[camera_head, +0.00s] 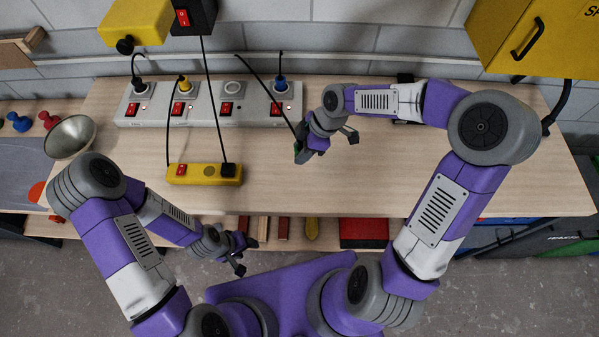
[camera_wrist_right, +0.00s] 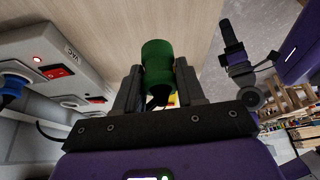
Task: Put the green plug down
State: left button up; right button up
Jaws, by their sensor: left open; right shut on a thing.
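The green plug (camera_wrist_right: 158,66) is held between the fingers of my right gripper (camera_wrist_right: 156,92) in the right wrist view. In the head view my right gripper (camera_head: 302,146) is over the table, in front of the right end of the white power strip (camera_head: 205,117). Only a sliver of the green plug (camera_head: 300,157) shows there. A black cord runs from the back wall toward the plug. My left gripper (camera_head: 246,256) is open and empty, low in front of the table's front edge.
The wooden table (camera_head: 400,180) is clear to the right and in front of my right gripper. Black, yellow and blue plugs sit in the white strip; one socket is empty. A yellow power strip (camera_head: 205,174) lies in front, and a metal bowl (camera_head: 70,137) is at the left.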

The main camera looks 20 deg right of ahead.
jog(key=shift+a+r+n, duration=0.25)
jog(key=shift+n, duration=0.25)
jog(key=shift+a+f+g, duration=0.1)
jog(key=shift+f+g, duration=0.05)
jog(key=shift+g, duration=0.15)
notch_tip(320, 180, down, 10)
jog(key=shift+w+r+b, duration=0.1)
jog(key=shift+r+b, duration=0.1)
jog(key=shift+b, duration=0.3)
jog(key=shift+f+b, duration=0.55)
jog(key=shift+f, duration=0.1)
jog(key=o, duration=1.2)
jog(key=shift+c, duration=0.2)
